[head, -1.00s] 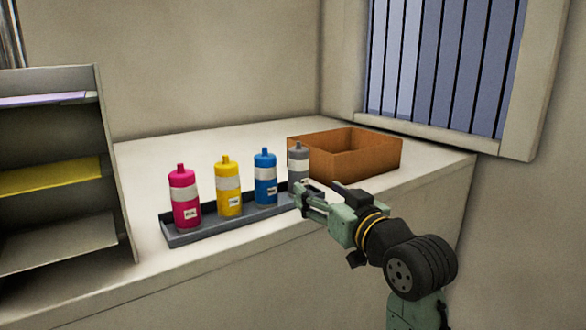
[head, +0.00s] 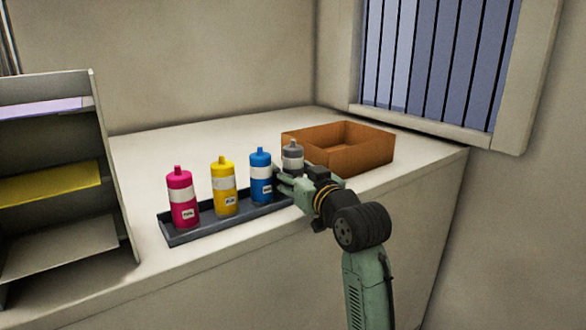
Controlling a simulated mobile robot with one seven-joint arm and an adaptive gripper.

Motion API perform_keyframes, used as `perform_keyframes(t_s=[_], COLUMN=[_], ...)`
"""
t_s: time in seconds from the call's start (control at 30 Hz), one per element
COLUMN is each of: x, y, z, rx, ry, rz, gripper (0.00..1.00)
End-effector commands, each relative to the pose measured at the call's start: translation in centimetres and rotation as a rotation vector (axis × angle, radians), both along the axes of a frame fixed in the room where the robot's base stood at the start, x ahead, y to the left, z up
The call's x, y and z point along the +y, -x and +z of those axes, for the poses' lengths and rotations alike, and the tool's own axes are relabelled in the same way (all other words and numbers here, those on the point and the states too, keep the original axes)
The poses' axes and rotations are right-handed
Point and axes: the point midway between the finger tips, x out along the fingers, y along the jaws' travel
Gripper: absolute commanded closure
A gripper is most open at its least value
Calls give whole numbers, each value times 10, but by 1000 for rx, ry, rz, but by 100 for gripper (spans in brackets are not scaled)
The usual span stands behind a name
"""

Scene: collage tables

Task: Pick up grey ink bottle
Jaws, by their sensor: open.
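The grey ink bottle (head: 292,154) stands upright at the right end of the dark tray (head: 185,236), with a white band around it. Its lower part is hidden behind my gripper. My gripper (head: 281,183) is open and reaches in from the right at the height of the bottle's lower part. Its fingertips lie in front of the bottle and near the blue bottle's right side. I cannot tell whether the fingers are around the grey bottle or touch it.
A blue bottle (head: 261,172), a yellow bottle (head: 223,182) and a magenta bottle (head: 182,192) stand left of it in the tray. An orange-brown open box (head: 365,155) is close behind on the right. A shelf unit (head: 110,170) stands at the left. The counter behind the tray is clear.

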Motion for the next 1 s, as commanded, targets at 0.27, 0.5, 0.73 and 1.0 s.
perform_keyframes(t_s=[0.27, 0.5, 0.73, 1.0], x=[0, 0, 0, 0], y=[0, 0, 0, 0], z=[0, 0, 0, 1], rx=[0, 0, 0, -1], ry=[0, -1, -1, 0], rz=[0, 0, 0, 0], gripper=[56, 72, 88, 93])
